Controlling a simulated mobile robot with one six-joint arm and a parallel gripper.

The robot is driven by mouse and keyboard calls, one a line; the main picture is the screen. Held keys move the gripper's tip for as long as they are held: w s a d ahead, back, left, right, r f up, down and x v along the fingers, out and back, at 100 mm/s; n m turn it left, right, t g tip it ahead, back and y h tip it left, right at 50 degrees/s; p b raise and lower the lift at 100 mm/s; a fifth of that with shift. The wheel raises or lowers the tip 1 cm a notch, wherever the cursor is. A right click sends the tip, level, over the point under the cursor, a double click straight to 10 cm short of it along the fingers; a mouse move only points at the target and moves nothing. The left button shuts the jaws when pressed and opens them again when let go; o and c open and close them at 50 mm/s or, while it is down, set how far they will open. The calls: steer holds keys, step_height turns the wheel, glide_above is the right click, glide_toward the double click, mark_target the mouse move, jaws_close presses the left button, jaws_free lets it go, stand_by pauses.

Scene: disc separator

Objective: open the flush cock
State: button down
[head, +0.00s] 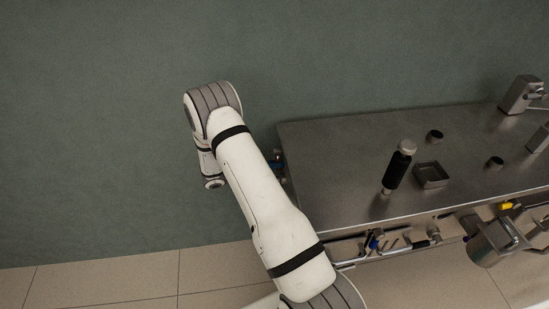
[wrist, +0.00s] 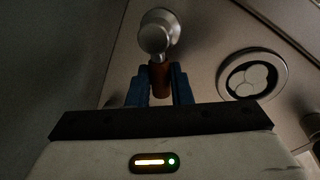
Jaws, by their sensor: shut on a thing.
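The flush cock (wrist: 160,35) shows in the wrist view as a round metal body with a short brown-orange handle (wrist: 161,78) pointing down toward my gripper. My gripper (wrist: 160,84) has its two blue fingers on either side of this handle and is shut on it. In the head view my white arm reaches to the left end of the steel table, and the cock and my gripper cannot be clearly made out there.
A round port with pale discs (wrist: 252,75) is right of the cock on the metal panel. The steel table (head: 340,150) carries a dark cylinder with a silver cap (head: 397,170), a square tray (head: 419,181) and small cups. Pipes and fittings (head: 376,240) run along its front. The wall behind is bare.

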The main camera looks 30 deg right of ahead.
steer(key=shift+s+a+r+n+g+y+p, duration=0.1)
steer(key=shift+s+r+n+g+y+p, duration=0.3)
steer(key=shift+n+p, duration=1.05)
steer(key=shift+s+a+r+n+g+y+p, duration=0.15)
steer(key=shift+r+n+g+p, duration=0.3)
steer(key=shift+r+n+p, duration=0.95)
steer(key=shift+s+a+r+n+g+y+p, duration=0.2)
steer(key=shift+n+g+p, duration=0.45)
steer(key=shift+n, duration=1.4)
steer(key=shift+d+f, duration=0.15)
steer(key=c, duration=1.3)
jaws_free()
